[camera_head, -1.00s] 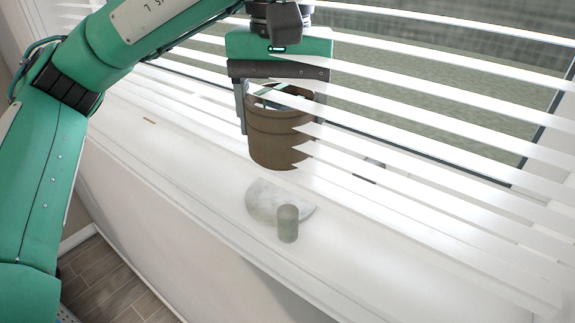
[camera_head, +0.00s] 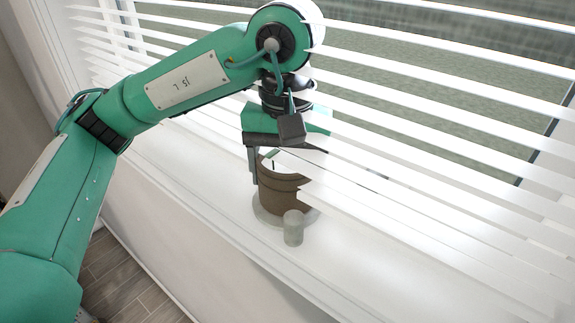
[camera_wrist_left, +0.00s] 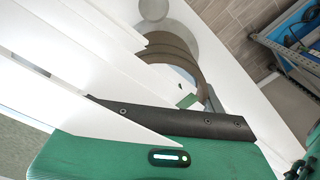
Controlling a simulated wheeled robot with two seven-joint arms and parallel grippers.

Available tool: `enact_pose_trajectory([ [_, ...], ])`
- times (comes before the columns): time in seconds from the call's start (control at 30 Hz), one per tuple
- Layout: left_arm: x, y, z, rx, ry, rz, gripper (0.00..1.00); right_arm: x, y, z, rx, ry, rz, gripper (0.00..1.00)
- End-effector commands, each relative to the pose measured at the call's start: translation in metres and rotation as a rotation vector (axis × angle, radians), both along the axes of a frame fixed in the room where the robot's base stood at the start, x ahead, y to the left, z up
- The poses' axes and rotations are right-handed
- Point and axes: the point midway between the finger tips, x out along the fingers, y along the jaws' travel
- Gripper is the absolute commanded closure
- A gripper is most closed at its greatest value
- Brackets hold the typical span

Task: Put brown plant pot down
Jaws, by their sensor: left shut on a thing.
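The brown plant pot (camera_head: 277,197) is upright under my left gripper (camera_head: 280,168). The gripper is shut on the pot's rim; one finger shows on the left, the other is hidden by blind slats. The pot is over a pale round saucer (camera_head: 262,216) on the white window sill; I cannot tell whether its base touches it. In the left wrist view the pot (camera_wrist_left: 172,48) shows past the gripper, with the grey saucer (camera_wrist_left: 190,34) beyond. My right gripper is not in view.
A small grey cylinder (camera_head: 293,229) stands close in front of the pot and saucer. White blind slats (camera_head: 400,190) cover the right side and overlap the pot and gripper. The sill (camera_head: 370,285) is clear toward the lower right.

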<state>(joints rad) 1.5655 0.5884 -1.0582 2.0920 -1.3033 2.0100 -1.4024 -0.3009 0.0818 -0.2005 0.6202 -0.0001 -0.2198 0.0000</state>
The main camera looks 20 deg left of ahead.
Motion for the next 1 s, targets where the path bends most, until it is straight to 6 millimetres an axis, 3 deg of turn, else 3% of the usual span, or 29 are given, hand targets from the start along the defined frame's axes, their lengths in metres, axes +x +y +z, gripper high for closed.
enact_pose_trajectory([
  [0.27,0.000,0.000,-0.004,-0.001,-0.001,0.000,0.59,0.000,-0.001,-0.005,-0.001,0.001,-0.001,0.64],
  [0.3,0.000,0.000,-0.003,0.000,-0.001,0.000,0.23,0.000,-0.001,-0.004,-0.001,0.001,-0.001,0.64],
  [0.4,0.000,0.000,-0.002,0.000,0.000,0.000,0.06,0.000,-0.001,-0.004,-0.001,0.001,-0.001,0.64],
  [0.83,0.000,0.000,0.003,0.000,-0.002,0.000,0.06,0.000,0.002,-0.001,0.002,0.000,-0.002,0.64],
  [1.0,0.001,0.000,0.020,0.000,-0.006,0.001,0.06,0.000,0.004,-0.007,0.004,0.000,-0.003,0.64],
])
